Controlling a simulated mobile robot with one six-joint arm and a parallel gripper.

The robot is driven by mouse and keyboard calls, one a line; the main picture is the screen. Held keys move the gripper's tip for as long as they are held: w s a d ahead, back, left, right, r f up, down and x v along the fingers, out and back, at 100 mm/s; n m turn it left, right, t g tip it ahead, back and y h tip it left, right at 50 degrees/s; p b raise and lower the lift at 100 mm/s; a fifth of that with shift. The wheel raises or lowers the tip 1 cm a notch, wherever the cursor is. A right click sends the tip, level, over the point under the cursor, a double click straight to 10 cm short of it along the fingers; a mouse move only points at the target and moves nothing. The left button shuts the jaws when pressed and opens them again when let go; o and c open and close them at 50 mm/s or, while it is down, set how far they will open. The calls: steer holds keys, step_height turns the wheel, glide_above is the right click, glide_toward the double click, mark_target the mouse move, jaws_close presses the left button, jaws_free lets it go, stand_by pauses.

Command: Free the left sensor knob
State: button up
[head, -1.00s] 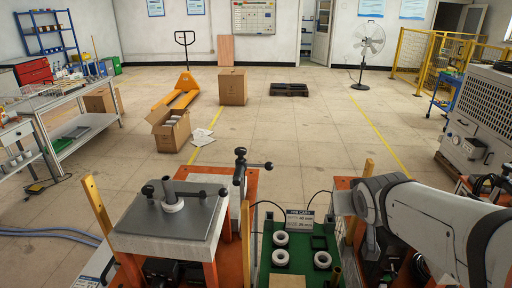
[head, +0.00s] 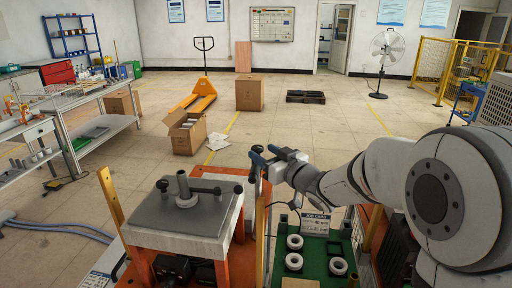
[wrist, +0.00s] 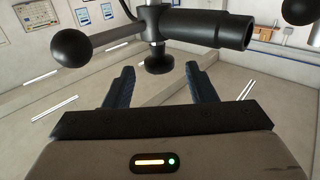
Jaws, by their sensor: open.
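The heater's grey top plate (head: 205,212) carries a black ball knob (head: 162,185) at its left and another small dark knob (head: 217,190) right of the upright post (head: 184,187). I cannot tell for sure which is the left sensor knob. My gripper (head: 264,154) is above and right of the plate, at the tall handle fitting behind it, and hides much of that fitting. In the wrist view my gripper (wrist: 159,72) is open. A round dark foot or knob (wrist: 159,63) lies between and beyond the fingertips, apart from both, under a black cross handle (wrist: 205,28).
A black ball (wrist: 70,47) ends the cross handle close to my gripper. A green tray (head: 313,263) with white rings (head: 295,242) and a job card (head: 315,223) lies right of the heater. A yellow post (head: 110,197) stands left of it.

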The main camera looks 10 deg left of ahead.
mark_target(261, 150)
steer(key=x, duration=0.4)
steer(key=shift+p, duration=0.35)
steer(key=shift+c, duration=0.5)
steer(key=shift+w, duration=0.1)
steer(key=c, duration=0.8)
